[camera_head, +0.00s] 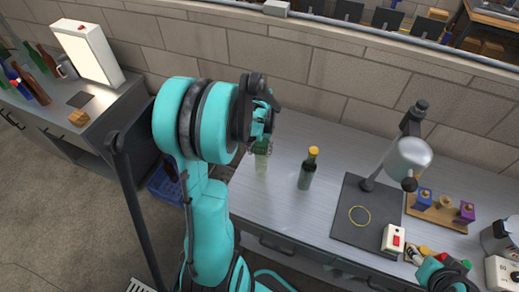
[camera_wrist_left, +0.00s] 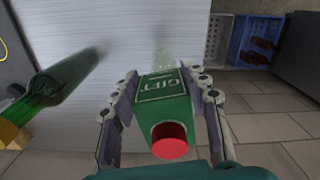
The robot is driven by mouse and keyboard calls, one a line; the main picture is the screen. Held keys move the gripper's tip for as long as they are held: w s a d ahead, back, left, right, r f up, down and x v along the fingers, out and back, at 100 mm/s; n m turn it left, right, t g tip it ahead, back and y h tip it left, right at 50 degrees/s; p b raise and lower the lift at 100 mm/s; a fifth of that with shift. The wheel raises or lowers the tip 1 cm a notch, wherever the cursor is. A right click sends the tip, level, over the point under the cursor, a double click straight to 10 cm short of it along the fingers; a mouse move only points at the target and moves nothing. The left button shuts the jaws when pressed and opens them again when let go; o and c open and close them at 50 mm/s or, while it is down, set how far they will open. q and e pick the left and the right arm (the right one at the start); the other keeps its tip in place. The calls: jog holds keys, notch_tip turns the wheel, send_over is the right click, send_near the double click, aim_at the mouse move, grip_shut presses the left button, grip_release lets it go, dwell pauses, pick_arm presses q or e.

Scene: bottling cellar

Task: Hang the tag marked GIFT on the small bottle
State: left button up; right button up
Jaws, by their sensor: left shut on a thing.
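My left gripper (camera_head: 263,134) is over the left part of the metal bench. In the left wrist view its fingers (camera_wrist_left: 161,77) are shut on the green GIFT tag (camera_wrist_left: 163,92), a block with white lettering and a red end facing the camera. The tag's far end and any contact with the bottle cannot be made out. Part of my right arm shows at the lower right; its fingers are unclear.
A dark mat (camera_head: 345,232) holds a yellow ring (camera_head: 359,215) beside a lamp (camera_head: 408,158). A wooden rack (camera_head: 437,214) carries blue and purple blocks. Bare bench lies around the bottles.

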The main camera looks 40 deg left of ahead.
pick_arm(q)
jog(key=shift+f, duration=0.1)
jog(key=shift+f+b, duration=0.4)
jog(key=shift+b, duration=0.15)
jog(key=o, duration=0.7)
jog(key=shift+r, duration=0.2)
dwell(0.4)
jog(key=shift+r+p, duration=2.9)
jog(key=shift+r, duration=0.95)
